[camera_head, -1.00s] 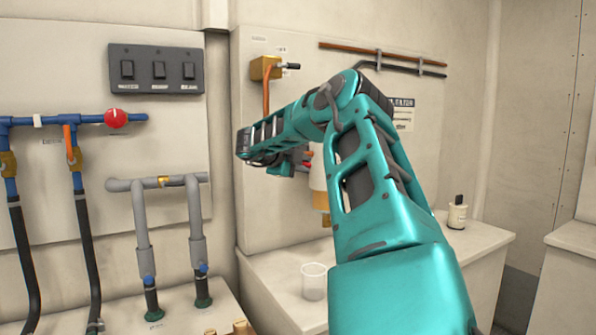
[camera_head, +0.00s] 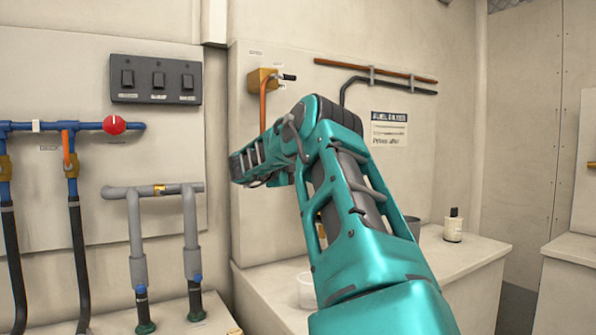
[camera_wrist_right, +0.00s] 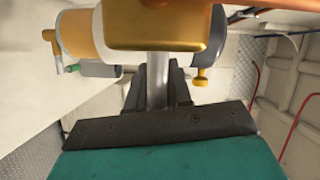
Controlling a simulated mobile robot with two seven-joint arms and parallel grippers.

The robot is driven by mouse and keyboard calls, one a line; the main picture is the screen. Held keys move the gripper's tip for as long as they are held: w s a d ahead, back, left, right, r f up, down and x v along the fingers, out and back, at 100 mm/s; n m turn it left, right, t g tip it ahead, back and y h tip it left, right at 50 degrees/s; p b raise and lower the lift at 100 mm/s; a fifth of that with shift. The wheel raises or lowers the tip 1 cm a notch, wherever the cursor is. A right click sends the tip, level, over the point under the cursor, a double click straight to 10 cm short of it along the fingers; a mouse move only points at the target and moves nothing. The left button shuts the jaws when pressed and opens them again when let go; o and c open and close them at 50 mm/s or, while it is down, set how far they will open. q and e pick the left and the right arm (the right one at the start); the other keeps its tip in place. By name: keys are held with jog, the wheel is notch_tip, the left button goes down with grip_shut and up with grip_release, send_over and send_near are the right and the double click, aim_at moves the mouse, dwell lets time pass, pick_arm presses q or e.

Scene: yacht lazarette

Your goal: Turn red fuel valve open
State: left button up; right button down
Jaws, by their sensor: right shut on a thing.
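A red round knob with a white mark (camera_head: 115,125) sits on the blue pipe at the left of the head view. My right arm crosses the middle of that view, and its gripper is hidden behind the arm. In the right wrist view my right gripper (camera_wrist_right: 158,82) has its dark fingers shut on a grey metal bar (camera_wrist_right: 157,70). The bar runs up to a brass body (camera_wrist_right: 155,30) in front of a cylindrical housing (camera_wrist_right: 85,33). No red handle shows at the fingers. My left gripper is not in view.
A brass fitting with a black lever (camera_head: 264,80) and a copper pipe is on the wall above my arm. Grey pipes (camera_head: 150,190) stand at left. A clear cup (camera_head: 305,290) and a small bottle (camera_head: 453,226) stand on the counter (camera_head: 470,248).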

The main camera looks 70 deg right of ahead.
jog(key=shift+r, duration=0.35)
jog(key=c, duration=1.5)
grip_release()
jog(key=o, duration=0.4)
jog(key=shift+f, duration=0.25)
jog(key=shift+a, duration=0.1)
jog(key=b+v, duration=0.1)
jog(key=v, duration=1.1)
jog(key=shift+w+a+r, duration=0.15)
jog(key=shift+a, duration=0.2)
